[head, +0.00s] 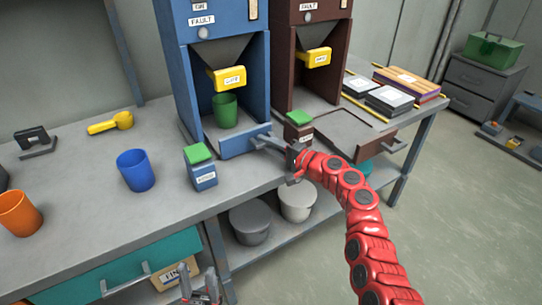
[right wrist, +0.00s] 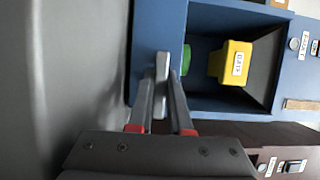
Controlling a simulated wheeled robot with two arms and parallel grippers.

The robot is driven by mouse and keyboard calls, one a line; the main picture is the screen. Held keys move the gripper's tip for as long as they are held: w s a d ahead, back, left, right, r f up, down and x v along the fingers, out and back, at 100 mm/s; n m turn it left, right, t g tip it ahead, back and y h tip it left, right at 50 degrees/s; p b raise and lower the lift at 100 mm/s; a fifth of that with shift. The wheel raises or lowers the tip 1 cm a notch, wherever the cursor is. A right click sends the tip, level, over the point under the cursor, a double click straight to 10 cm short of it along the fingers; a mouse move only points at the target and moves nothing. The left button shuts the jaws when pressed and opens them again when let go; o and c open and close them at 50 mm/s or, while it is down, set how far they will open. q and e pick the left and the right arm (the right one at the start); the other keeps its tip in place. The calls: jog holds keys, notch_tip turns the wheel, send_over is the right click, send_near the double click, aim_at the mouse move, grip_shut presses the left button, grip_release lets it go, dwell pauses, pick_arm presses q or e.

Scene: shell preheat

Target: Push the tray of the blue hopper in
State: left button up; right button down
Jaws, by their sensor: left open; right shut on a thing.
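The blue hopper (head: 185,80) stands on the bench with a yellow spout over a green cup (head: 225,110). Its blue tray (head: 238,146) is at its base, below the cup; its front sits close to the hopper's front edge. In the right wrist view the tray front (right wrist: 158,40) is upright beside the cup. My right gripper (head: 268,141) is shut on the tray's grey handle (right wrist: 161,75), with a finger on each side. My left gripper (head: 199,284) is open and empty at the bottom edge, in front of the bench.
A brown hopper (head: 285,60) has its tray (head: 345,135) out at the right. Grey pots sit below.

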jog(key=shift+w+r, duration=0.1)
dwell(0.3)
jog(key=c, duration=1.2)
grip_release()
jog(key=o, duration=0.4)
jog(key=shift+w+a, duration=0.15)
jog(key=shift+c, duration=0.2)
jog(key=shift+s+d, duration=0.25)
jog(key=shift+d, duration=0.25)
jog(key=p+v, duration=0.2)
jog(key=v, duration=1.4)
jog(key=shift+s, duration=0.25)
jog(key=shift+d+f, duration=0.15)
jog(key=shift+f, duration=0.1)
